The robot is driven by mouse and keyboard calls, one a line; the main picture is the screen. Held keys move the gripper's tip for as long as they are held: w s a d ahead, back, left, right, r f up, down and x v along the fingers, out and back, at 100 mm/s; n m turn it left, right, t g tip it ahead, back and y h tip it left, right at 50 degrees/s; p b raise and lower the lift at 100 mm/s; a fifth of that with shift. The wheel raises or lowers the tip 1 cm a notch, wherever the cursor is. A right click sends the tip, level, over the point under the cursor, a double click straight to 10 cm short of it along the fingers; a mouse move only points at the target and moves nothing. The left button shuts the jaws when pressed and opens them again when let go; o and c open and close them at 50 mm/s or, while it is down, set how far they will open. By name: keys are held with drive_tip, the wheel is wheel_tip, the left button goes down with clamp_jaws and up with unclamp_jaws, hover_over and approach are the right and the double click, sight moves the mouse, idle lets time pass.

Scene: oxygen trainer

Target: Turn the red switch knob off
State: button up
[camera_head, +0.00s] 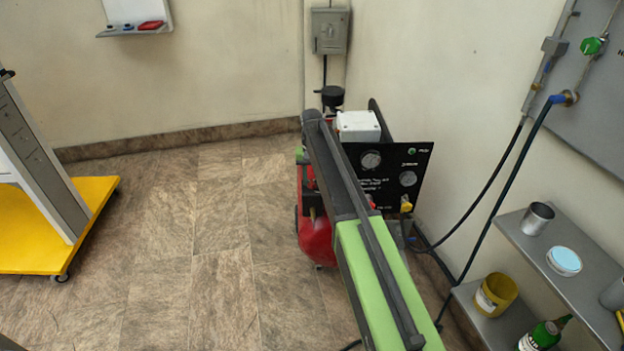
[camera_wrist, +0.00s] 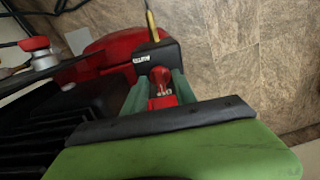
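The red switch knob (camera_wrist: 160,76) shows in the wrist view, on a black switch box (camera_wrist: 143,58) with white lettering. In the head view my green and black arm reaches toward the red compressor tank (camera_head: 317,240) and hides the knob and the fingertips.
A black gauge panel (camera_head: 415,157) and a white box (camera_head: 358,126) stand beside the tank. A red and silver fitting (camera_wrist: 38,52) shows in the wrist view. A grey shelf (camera_head: 575,287) holding cups is at right, a yellow cart (camera_head: 30,240) at left. The tiled floor between is clear.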

sight(312, 181)
wheel_tip(312, 181, up, 17)
drive_tip(key=p, duration=1.7)
drive_tip(key=shift+r, duration=0.2)
drive_tip(key=s+d+r+m+p, duration=0.1)
drive_tip(key=s+d+r+p, duration=0.15)
drive_tip(key=s+d, duration=1.1)
drive_tip(key=s, duration=1.7)
drive_tip(key=shift+r+n+p, duration=0.35)
drive_tip(key=shift+n+p, duration=0.05)
drive_tip(key=shift+p, duration=0.05)
